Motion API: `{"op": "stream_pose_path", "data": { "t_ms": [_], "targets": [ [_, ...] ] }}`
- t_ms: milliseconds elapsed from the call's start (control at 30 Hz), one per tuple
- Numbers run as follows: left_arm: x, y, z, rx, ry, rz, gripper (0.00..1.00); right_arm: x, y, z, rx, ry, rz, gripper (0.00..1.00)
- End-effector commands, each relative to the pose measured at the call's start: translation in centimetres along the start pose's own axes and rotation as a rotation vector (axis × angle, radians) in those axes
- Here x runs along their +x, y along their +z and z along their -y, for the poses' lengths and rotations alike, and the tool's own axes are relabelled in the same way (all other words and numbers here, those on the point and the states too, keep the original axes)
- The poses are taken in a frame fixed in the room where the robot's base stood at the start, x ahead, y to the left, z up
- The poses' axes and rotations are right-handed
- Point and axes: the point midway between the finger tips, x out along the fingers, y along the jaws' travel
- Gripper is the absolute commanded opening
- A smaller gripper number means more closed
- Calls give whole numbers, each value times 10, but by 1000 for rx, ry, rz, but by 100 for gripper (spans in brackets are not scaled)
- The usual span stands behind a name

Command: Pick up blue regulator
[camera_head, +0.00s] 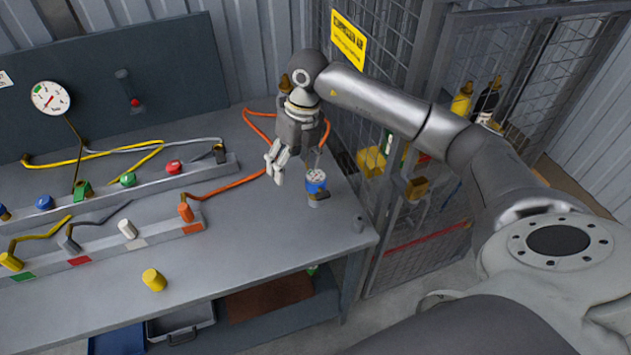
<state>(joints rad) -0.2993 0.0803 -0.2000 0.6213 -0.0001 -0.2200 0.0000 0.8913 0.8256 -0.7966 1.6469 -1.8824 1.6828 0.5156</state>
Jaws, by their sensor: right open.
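The blue regulator (317,187), a short blue cylinder with a pale dial face on top, stands near the right end of the grey workbench (262,232). My right gripper (296,165) hangs above the bench, just behind and left of the regulator, with its fingers pointing down. The pale finger on the left is clear of everything. The other finger is hard to make out near the regulator's top, and I cannot tell whether it touches. The gripper is open and holds nothing. My left gripper is not in view.
Hose rails with coloured fittings (128,228) fill the bench's left side. A yellow cap (154,280) lies near the front. An orange hose (232,187) runs close to my gripper. A mesh cage (425,215) stands right of the bench. The bench's front middle is clear.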

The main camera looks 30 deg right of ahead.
Motion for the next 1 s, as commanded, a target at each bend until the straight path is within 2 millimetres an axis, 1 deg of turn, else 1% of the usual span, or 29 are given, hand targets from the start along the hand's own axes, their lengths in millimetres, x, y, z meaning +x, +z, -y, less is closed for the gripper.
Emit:
{"op": "stream_pose_path", "data": {
  "t_ms": [33, 100, 167, 233, 500, 667, 767, 900, 1000],
  "targets": [
    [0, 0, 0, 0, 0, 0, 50, -9, -1, 18, 23, -63, -16, 72],
    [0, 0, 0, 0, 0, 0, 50, -16, -4, 36, 49, -126, -36, 72],
    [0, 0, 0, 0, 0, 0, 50, -21, -6, 45, 64, -159, -47, 72],
    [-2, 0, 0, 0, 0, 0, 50, -19, -8, 51, 73, -176, -55, 72],
    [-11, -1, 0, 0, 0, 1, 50, 21, -10, 58, 73, -175, -58, 72],
    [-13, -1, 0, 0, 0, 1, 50, 33, -10, 60, 71, -175, -55, 72],
    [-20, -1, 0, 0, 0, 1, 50, 41, -10, 63, 72, -174, -58, 72],
    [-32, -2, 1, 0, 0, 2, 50, 61, -9, 69, 73, -174, -59, 72],
    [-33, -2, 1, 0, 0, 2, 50, 75, -10, 71, 71, -173, -57, 72]
  ]
}}
